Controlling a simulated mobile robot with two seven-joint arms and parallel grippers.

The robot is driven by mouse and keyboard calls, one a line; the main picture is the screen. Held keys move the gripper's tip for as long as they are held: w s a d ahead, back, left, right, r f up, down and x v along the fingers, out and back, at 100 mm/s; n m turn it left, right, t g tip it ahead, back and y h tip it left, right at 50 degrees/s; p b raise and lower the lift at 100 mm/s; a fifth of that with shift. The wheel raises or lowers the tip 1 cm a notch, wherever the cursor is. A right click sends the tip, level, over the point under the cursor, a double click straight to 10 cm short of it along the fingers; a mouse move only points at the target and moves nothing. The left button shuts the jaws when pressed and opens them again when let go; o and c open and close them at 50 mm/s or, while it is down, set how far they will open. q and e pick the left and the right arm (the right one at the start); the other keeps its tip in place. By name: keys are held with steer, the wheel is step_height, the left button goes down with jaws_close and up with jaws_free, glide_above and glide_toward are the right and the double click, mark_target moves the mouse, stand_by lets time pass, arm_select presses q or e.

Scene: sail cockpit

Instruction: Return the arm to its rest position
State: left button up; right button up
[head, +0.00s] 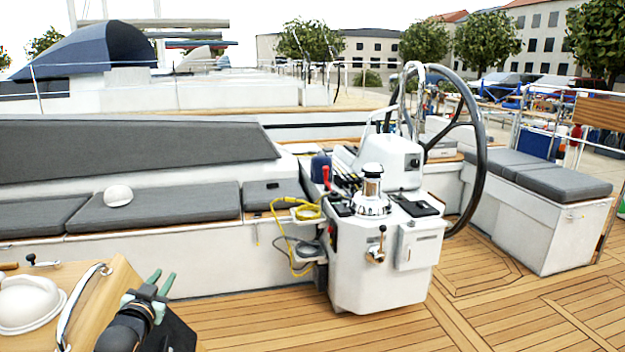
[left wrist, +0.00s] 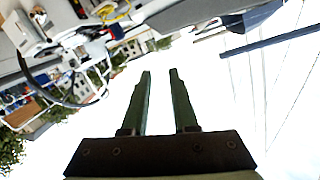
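My left gripper (head: 160,282) is at the lower left in the head view, its green fingers pointing up beside the wooden table. In the left wrist view its two green fingers (left wrist: 160,100) stand apart with nothing between them, and bright sky lies behind them. The wrist view is tilted, with the cockpit at its upper left. My right gripper is in neither view.
A wooden table (head: 92,310) with a white bowl-like object (head: 28,303) is beside my left gripper. A white pedestal (head: 375,262) with a winch (head: 372,190) and steering wheel (head: 481,150) stands mid-right. A white cap-like object (head: 118,196) lies on the grey bench (head: 185,204). Teak deck (head: 500,320) is clear.

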arm_select(q)
steer(key=s+d+f+g+h, duration=0.1)
steer(key=s+d+f+g, duration=0.1)
steer(key=s+d+f, duration=0.5)
steer(key=s+d+f+g+h, duration=0.1)
steer(key=s+d+f, duration=0.1)
steer(key=s+f, duration=0.8)
steer(key=s+d+f+g, duration=0.1)
steer(key=s+d+f, duration=0.1)
steer(key=s, duration=0.5)
steer(key=s+d+f+g+h, duration=0.1)
steer(key=s+d+f+g, duration=0.1)
steer(key=s+f, duration=0.3)
steer(key=s+d+f+g, duration=0.1)
steer(key=s+d+f, duration=0.3)
steer(key=s, duration=0.6)
steer(key=shift+s+n+h, duration=0.2)
steer(key=shift+n+h, duration=0.1)
steer(key=shift+h, duration=0.1)
steer(key=shift+f, duration=0.1)
